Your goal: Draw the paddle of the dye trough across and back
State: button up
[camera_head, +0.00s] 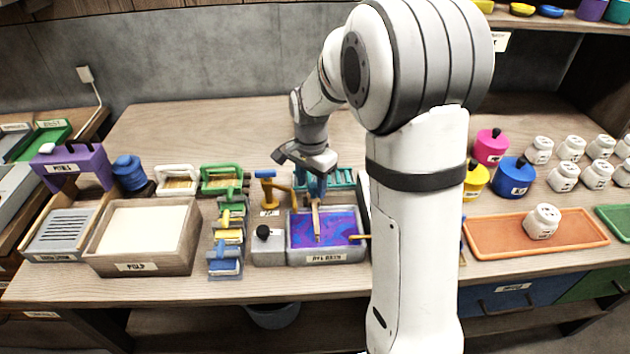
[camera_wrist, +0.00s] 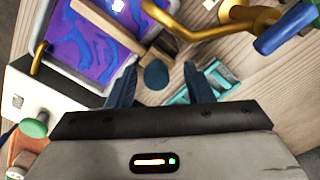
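The dye trough (camera_head: 291,226) is a grey box of swirled purple and blue dye on the bench. Its rim also fills the upper left of the wrist view (camera_wrist: 72,80). The wooden paddle (camera_head: 317,222) lies over the dye, and its bar shows in the wrist view (camera_wrist: 108,27). A dark blue rounded knob (camera_wrist: 156,74) stands at the paddle's near end in the wrist view. My gripper (camera_head: 315,192) is above the trough's back edge. In the wrist view its fingers (camera_wrist: 161,78) are spread, with the knob between them and a gap on each side.
A small grey box with a black knob (camera_head: 264,234) adjoins the trough's left side. A yellow bent piece (camera_head: 268,187) stands behind it, and a teal rack (camera_head: 341,179) is behind the trough. A pulp vat (camera_head: 191,246) stands farther left. My arm hides the bench right of the trough.

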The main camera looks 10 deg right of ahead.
notch_tip(320, 180, up, 8)
jog(key=shift+f, duration=0.1)
dwell(0.4)
